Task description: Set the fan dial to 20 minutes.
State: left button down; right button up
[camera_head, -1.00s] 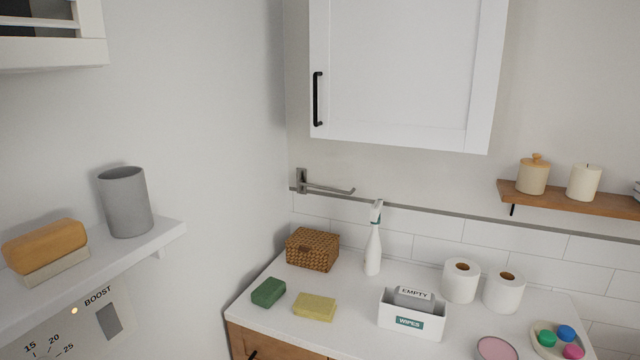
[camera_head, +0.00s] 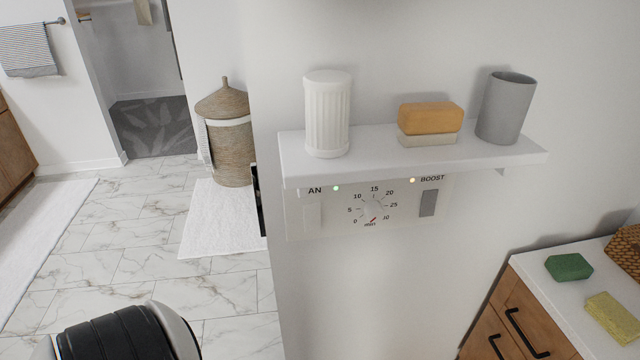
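The fan dial (camera_head: 373,208) is a pale round knob on a white wall panel (camera_head: 335,220), under a shelf. Printed marks run around it from 0 at lower left, through 15 at the top, to a partly hidden or blurred mark at lower right, probably 30. The 20 mark sits at its upper right. A small red mark shows at the dial's lower edge, near "min"; the exact setting is too small to tell. Neither gripper is in view. A black and white rounded part of mine (camera_head: 125,335) shows at the bottom left.
A white shelf (camera_head: 415,163) juts out just above the panel, carrying a ribbed white jar (camera_head: 328,115), soap (camera_head: 430,118) and a grey cup (camera_head: 506,108). A wooden counter cabinet (camera_head: 515,320) stands at right. A wicker basket (camera_head: 230,140) stands at left. Floor is clear in front.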

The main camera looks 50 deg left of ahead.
aim_at(373, 210)
jog(key=u, duration=1.15)
